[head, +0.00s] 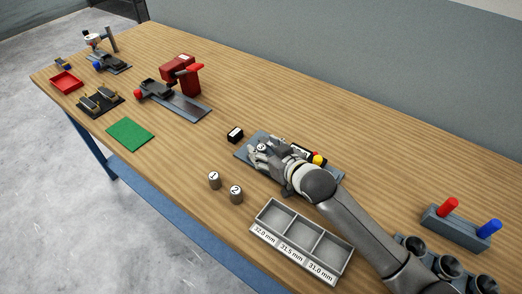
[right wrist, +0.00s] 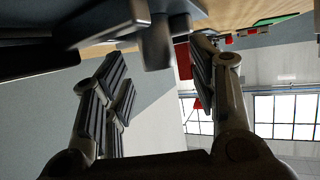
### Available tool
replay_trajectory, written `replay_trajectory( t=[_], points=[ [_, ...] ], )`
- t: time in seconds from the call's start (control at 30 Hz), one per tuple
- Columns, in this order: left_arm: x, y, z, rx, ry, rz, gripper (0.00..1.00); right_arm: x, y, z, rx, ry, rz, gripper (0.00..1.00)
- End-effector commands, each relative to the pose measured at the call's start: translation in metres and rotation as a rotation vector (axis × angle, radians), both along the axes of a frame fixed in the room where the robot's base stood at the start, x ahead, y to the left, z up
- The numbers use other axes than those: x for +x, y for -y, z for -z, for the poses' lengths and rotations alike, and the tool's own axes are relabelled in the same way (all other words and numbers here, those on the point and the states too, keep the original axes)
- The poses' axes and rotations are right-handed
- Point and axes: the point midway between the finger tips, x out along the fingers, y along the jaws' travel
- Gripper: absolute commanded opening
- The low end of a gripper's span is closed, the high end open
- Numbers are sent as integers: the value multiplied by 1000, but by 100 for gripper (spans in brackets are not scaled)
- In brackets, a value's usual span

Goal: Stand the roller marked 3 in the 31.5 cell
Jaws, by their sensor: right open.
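My right gripper (head: 262,146) is open over a blue-grey plate (head: 242,154) near the middle of the bench. A pale round top with a dark mark (head: 261,148) shows among its fingers; it may be the roller marked 3, but I cannot read it. In the right wrist view the fingers are spread, with a grey part (right wrist: 154,45) beyond them that I cannot identify. Rollers marked 1 (head: 214,180) and 2 (head: 236,194) stand upright on the bench. The grey tray (head: 327,241) has three empty cells labelled 32.0, 31.5 (the middle one) and 31.0 mm. My left gripper is out of view.
A green mat (head: 130,134), red press (head: 182,75) and red tray (head: 66,82) lie farther left. A grey block with red and blue handles (head: 456,228) stands at right. The bench between mat and rollers is clear.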

Motion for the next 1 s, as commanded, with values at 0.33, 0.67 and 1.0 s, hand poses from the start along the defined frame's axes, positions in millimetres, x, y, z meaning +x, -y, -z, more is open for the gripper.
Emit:
replay_trajectory(
  t=[0.33, 0.67, 1.0],
  points=[
    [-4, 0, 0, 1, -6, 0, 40, 4, -3, 3, -1, 0, 0, 53],
    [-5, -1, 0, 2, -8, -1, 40, 4, -3, 3, 0, 0, 0, 11],
    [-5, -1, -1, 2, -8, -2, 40, 4, -3, 1, 1, 2, -1, 0]
  ],
)
